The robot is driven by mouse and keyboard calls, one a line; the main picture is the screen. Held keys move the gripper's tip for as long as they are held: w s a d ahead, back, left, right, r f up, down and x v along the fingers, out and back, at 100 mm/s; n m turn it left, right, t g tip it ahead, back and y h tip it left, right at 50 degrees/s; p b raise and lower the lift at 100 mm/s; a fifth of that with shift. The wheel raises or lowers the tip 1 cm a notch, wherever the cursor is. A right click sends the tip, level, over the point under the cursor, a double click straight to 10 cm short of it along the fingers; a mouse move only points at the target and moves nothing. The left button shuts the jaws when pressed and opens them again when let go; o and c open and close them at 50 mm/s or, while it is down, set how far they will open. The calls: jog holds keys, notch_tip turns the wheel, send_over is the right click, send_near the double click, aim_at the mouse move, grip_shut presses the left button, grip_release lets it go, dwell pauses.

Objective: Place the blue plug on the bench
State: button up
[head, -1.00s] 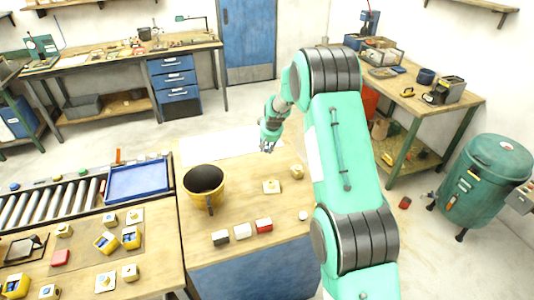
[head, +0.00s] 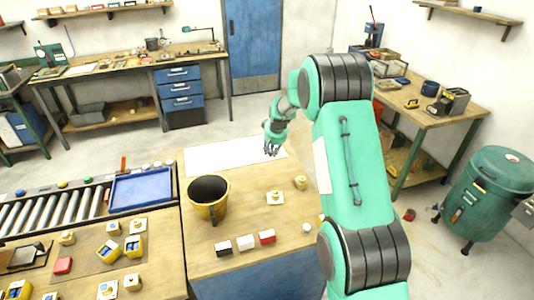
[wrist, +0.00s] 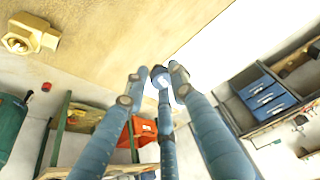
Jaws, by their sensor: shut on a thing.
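My gripper (head: 272,150) is above the far part of the wooden bench (head: 240,225), over the right part of a white sheet (head: 225,158). In the wrist view its slender blue-grey fingers (wrist: 155,85) close around a small dark-blue piece with a pale face (wrist: 161,77), which I take to be the blue plug. The fingers partly hide it, and it is too small to make out in the head view. The bench surface shows in the wrist view (wrist: 120,40), apart from the plug.
A yellow bucket with a dark inside (head: 208,198) stands on the bench's left. Brass fittings (head: 275,198) (head: 300,184) sit right of it; black, white and red blocks (head: 245,242) lie near the front. A blue tray (head: 141,190) is at left. The bench middle has free room.

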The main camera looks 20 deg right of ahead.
aim_at(271, 152)
jog(key=shift+r, duration=0.1)
dwell(0.3)
notch_tip(271, 152, up, 5)
jog(key=s+a+n+y+b, duration=0.1)
jog(key=s+a+n, duration=0.25)
jog(key=a, duration=0.65)
jog(key=s+a+n+g+y+b, duration=0.1)
jog(key=s+a+n, duration=0.25)
jog(key=a, duration=0.55)
jog(key=s+a+n+y+b, duration=0.15)
jog(key=s+a, duration=0.35)
jog(key=a, duration=0.5)
jog(key=s+a+n+g+b, duration=0.2)
jog(key=s+a+n+g, duration=0.2)
jog(key=s+a+n, duration=1.35)
jog(key=s+a+f+m, duration=0.2)
jog(key=s+a+f, duration=0.1)
jog(key=f, duration=0.3)
jog(key=s+a+f+m, duration=0.2)
jog(key=s+f+m, duration=0.1)
jog(key=f, duration=0.4)
jog(key=shift+a+m+y, duration=0.3)
jog(key=shift+a+y, duration=0.05)
jog(key=shift+a, duration=0.05)
